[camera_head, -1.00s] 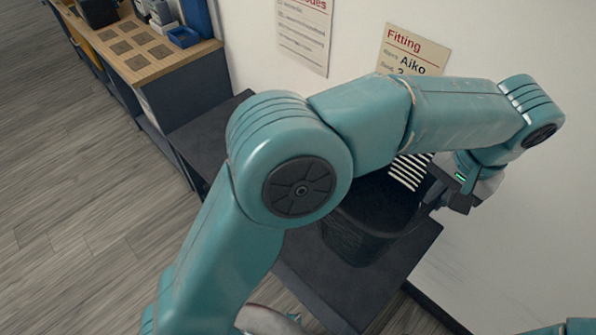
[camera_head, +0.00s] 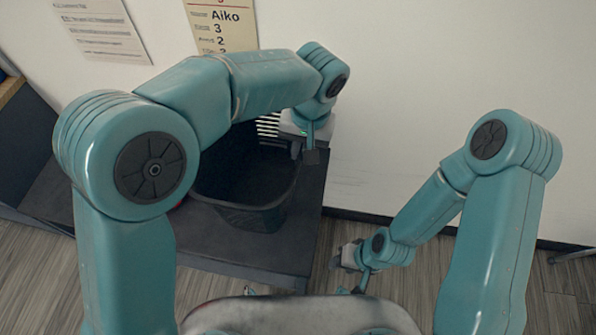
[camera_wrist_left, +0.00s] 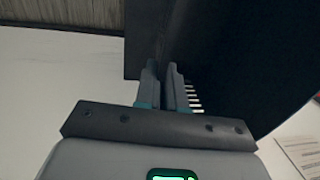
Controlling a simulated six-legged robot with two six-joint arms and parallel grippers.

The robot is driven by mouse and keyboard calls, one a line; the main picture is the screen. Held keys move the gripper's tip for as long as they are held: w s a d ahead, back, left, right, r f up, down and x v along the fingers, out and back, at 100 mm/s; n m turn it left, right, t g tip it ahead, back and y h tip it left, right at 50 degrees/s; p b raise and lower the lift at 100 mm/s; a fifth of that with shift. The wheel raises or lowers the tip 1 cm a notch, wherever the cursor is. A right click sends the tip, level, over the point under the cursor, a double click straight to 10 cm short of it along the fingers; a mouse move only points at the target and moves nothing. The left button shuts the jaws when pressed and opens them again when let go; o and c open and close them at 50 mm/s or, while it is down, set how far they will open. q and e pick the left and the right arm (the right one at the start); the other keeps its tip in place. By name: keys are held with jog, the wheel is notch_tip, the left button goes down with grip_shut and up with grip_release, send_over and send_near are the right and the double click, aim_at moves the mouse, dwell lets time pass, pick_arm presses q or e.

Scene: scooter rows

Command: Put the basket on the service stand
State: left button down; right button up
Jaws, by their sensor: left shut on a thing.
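The basket (camera_head: 242,212) is black, open at the top, with a slotted end by the wall. It is upright over the dark flat top of the service stand (camera_head: 285,248), inside its edges; I cannot tell whether its base touches. My left gripper (camera_head: 306,154) is shut on the basket's rim at its right far side. In the left wrist view the two fingers (camera_wrist_left: 164,84) are close together at the dark basket wall (camera_wrist_left: 240,60). My left arm covers the basket's far left part. My right gripper (camera_head: 354,272) hangs low, apart from the basket; its jaws are too small to read.
A white wall stands behind the stand, with a sheet (camera_head: 222,22) marked "Aiko" and another notice (camera_head: 102,28). A wood-topped bench (camera_head: 10,88) shows at the left edge.

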pick_arm(q)
notch_tip(320, 180, down, 11)
jog(key=shift+r, duration=0.2)
dwell(0.3)
jog(key=c, duration=1.2)
grip_release()
jog(key=shift+w+f, duration=0.1)
jog(key=shift+c, duration=0.2)
notch_tip(320, 180, up, 12)
jog(key=d, duration=0.1)
jog(key=shift+s+d, duration=0.2)
jog(key=shift+d, duration=0.05)
